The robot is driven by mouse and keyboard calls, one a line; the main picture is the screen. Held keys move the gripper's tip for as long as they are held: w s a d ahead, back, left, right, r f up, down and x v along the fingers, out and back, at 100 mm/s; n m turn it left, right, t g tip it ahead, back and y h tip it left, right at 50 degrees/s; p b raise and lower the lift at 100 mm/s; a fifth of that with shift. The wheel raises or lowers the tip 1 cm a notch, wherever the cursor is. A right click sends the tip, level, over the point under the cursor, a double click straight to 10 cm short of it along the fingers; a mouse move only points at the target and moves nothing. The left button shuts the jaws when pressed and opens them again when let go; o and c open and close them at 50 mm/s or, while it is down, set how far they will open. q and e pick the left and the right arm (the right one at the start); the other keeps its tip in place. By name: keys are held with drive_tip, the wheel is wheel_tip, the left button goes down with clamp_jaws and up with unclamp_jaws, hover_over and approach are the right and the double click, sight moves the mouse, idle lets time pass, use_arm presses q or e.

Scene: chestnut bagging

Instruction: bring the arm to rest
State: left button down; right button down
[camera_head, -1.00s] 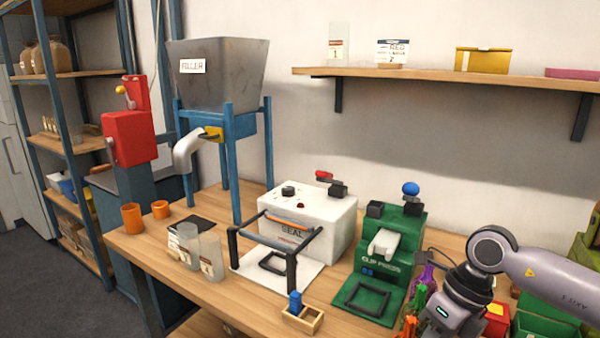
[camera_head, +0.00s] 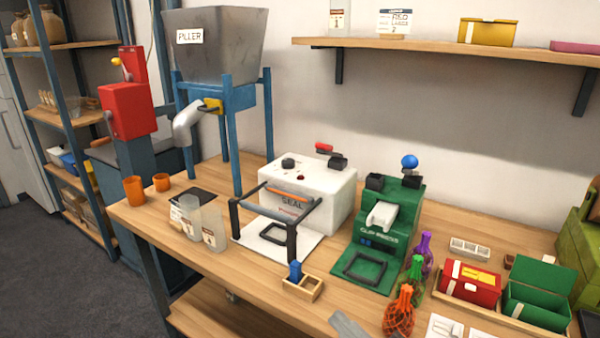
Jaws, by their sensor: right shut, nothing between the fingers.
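Only a small grey part of my right gripper (camera_head: 349,326) shows at the bottom edge, in front of the small wooden holder. It is shut, with nothing seen in it. The rest of my right arm is out of the picture. My left gripper and left arm are not in view.
On the wooden bench stand the white sealer (camera_head: 327,190), the green clip press (camera_head: 388,222), the wooden holder (camera_head: 301,289), and orange, green and purple net bags (camera_head: 399,314). A red box (camera_head: 470,284) and a green box (camera_head: 540,295) are at the right.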

drive_tip(key=s+d+f+m+g+h, duration=0.2)
drive_tip(key=s+d+f+m+h, duration=0.4)
drive_tip(key=f, duration=0.5)
drive_tip(key=s+d+f+m+g+h, duration=0.2)
drive_tip(key=s+d+f+m+h, duration=0.4)
drive_tip(key=s+d+f+m, duration=0.1)
wheel_tip(320, 180, down, 4)
drive_tip(key=shift+s+r+m+g+p, duration=0.15)
drive_tip(key=shift+s+m+g+p, duration=0.25)
drive_tip(key=shift+m, duration=0.8)
